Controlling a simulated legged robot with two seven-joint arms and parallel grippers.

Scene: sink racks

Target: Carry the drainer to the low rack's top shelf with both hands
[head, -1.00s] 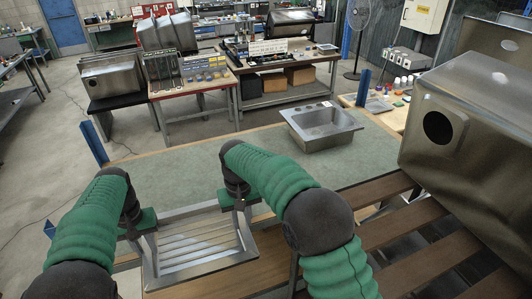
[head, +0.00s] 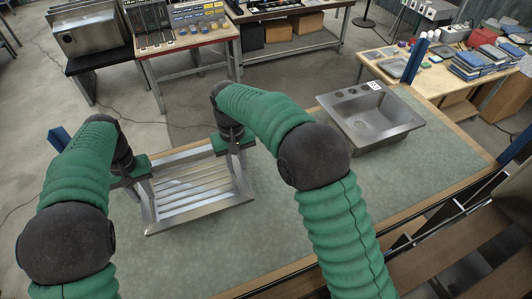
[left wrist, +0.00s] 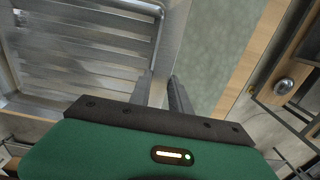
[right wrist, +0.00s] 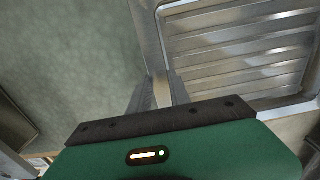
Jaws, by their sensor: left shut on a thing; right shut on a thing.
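The drainer (head: 196,193) is a metal rectangular frame with slats, over the green-topped bench in the head view. My left gripper (head: 146,188) is shut on its left side, and my right gripper (head: 238,148) is shut on its right side. In the left wrist view the jaws close on the rim beside the drainer's slats (left wrist: 85,47). The right wrist view shows the other rim and slats (right wrist: 240,45). I cannot tell whether the drainer touches the bench or hangs just above it. I cannot identify the low rack's top shelf with certainty.
A steel sink (head: 372,120) stands on the green bench top (head: 275,225), right of my right arm. Dark rack-like bars (head: 440,225) lie at lower right. A table with blue boxes (head: 480,62) stands beyond. Blue posts rise at the bench corners.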

